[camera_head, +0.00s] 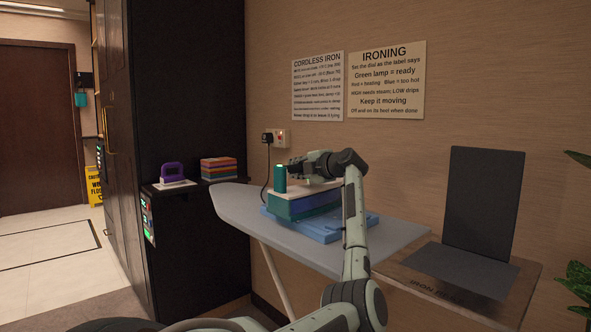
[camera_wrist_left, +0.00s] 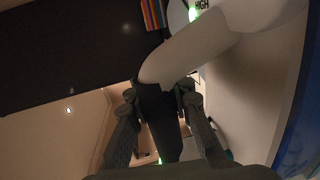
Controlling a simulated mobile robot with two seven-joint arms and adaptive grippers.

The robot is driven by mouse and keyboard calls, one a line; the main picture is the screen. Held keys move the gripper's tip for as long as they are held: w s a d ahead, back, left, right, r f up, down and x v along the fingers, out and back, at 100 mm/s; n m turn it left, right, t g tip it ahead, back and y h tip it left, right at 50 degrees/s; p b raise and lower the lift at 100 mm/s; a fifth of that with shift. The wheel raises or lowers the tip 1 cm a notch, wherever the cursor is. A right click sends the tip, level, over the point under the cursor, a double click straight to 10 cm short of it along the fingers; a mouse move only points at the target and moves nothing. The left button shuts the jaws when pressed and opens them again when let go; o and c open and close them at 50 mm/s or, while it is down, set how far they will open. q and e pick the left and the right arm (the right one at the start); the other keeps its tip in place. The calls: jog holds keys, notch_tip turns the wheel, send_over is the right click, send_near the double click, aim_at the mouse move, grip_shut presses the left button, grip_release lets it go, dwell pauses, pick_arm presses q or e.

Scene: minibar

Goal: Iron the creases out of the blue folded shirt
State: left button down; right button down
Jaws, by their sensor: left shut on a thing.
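My left gripper (camera_head: 293,168) is shut on the iron's handle. My right gripper is out of view.
A purple iron (camera_head: 173,173) and a striped folded stack (camera_head: 219,168) sit on the dark shelf at left. A wooden surface (camera_head: 520,275) with a dark upright panel (camera_head: 483,200) is at right. A wall socket (camera_head: 280,139) with a cord is behind. The board's left end is clear.

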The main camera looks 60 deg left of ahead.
pick_arm(q)
jog(key=shift+s+a, duration=0.15)
jog(key=shift+a, duration=0.2)
jog(key=shift+a+r, duration=0.1)
jog(key=shift+a, duration=0.05)
jog(key=shift+r+p+x, duration=0.2)
jog(key=shift+p+x, duration=0.35)
jog(key=shift+x, duration=0.55)
jog(key=shift+s+a, duration=0.1)
jog(key=shift+a, duration=0.05)
jog(key=shift+r+p+x, duration=0.2)
jog(key=shift+p+x, duration=0.25)
jog(key=shift+x, duration=0.6)
jog(key=shift+a, duration=0.2)
jog(key=shift+x, duration=1)
jog(key=shift+s+a+r, duration=0.1)
jog(key=shift+a+r, duration=0.05)
jog(key=shift+a, duration=0.05)
